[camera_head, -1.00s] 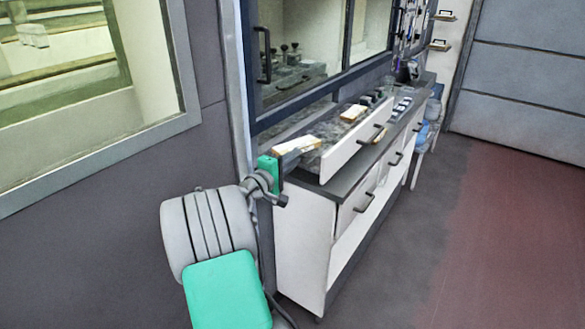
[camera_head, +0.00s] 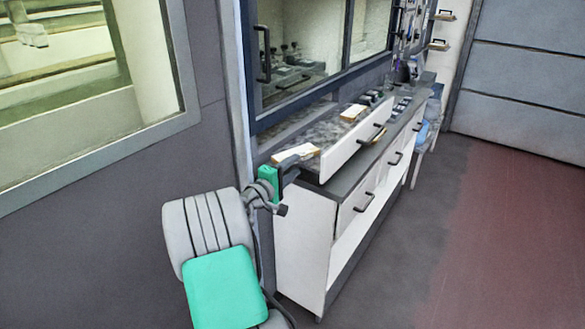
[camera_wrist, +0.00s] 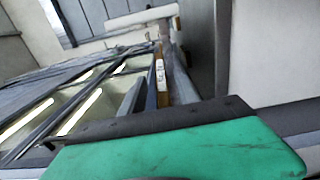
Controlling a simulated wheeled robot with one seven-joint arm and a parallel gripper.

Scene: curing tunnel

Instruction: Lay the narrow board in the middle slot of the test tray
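A pale wooden board (camera_head: 297,153) with a light top is at the near end of the counter. The dark fingers of my gripper (camera_head: 287,166) meet its near end, and the gripper appears shut on it. In the wrist view, a thin wooden edge with a white patch (camera_wrist: 160,76) shows beyond the green gripper body; the fingertips are hard to make out. A second wooden board (camera_head: 353,112) lies farther along the mottled grey surface. A small dark rack with pale pieces (camera_head: 402,105) stands beyond it; I cannot tell whether it is the test tray.
A white drawer front (camera_head: 345,152) with a dark handle stands along the mottled surface. The white cabinet (camera_head: 303,240) below has more handled drawers. A dark-framed window (camera_head: 300,45) rises behind. Blue containers (camera_head: 425,132) are at the far end. The floor at right is clear.

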